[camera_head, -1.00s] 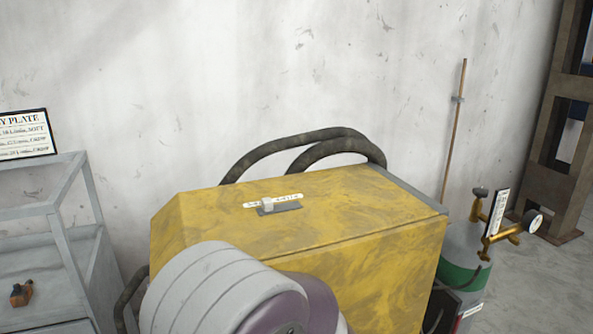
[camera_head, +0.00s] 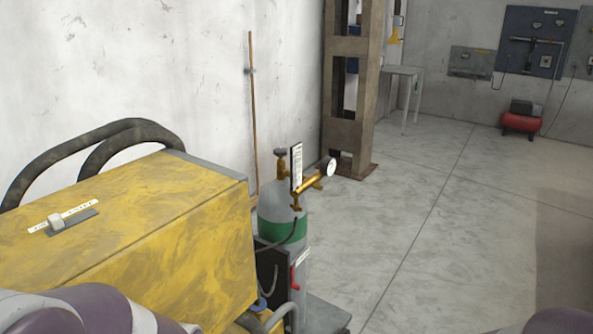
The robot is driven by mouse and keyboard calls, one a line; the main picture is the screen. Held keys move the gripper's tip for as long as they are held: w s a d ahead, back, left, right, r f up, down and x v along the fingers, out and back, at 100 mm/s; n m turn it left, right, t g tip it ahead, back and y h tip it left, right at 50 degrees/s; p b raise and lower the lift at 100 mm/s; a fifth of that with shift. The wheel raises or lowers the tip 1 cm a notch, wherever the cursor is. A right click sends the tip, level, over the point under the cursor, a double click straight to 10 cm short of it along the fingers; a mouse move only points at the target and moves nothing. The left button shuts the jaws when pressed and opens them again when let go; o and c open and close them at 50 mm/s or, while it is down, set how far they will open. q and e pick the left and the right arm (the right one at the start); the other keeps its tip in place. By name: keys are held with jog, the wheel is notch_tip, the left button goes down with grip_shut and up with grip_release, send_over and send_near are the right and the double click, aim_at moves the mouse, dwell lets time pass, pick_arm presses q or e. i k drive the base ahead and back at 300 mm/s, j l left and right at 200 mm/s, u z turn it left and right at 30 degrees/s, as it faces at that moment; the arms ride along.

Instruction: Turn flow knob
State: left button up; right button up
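A gas cylinder (camera_head: 279,212), grey with a green band, stands upright right of the yellow machine. On top it has a dark valve handwheel (camera_head: 280,153), brass regulator fittings (camera_head: 311,183), a round white-faced gauge (camera_head: 328,167) and an upright white label plate (camera_head: 296,164). The yellow machine (camera_head: 150,225) has a small pale switch (camera_head: 56,221) on a labelled plate on top. I cannot tell which part is the flow knob. Parts of my arms show at the bottom left and bottom right edges. Neither gripper is in view.
A dark box with a red handle (camera_head: 294,278) sits low beside the cylinder. A thin rod (camera_head: 253,110) leans on the wall. A brown steel frame (camera_head: 350,90) stands behind. A red compressor (camera_head: 521,123) is far right. The floor (camera_head: 430,220) right of the cylinder is clear.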

aim_at(316, 185)
jog(key=i+l+u, duration=0.1)
jog(key=i+l, duration=0.15)
jog(key=i+l+u, duration=0.25)
jog(key=i+l, duration=0.15)
jog(key=l, duration=0.2)
jog(key=i+l+u, duration=0.2)
jog(key=i+l, duration=0.2)
jog(key=l, duration=0.25)
jog(key=i+l+u, duration=0.1)
jog(key=l, duration=0.25)
jog(key=i+l+u, duration=0.1)
jog(key=l, duration=0.25)
jog(key=i+l+u, duration=0.1)
jog(key=i+l, duration=0.15)
jog(key=l, duration=0.1)
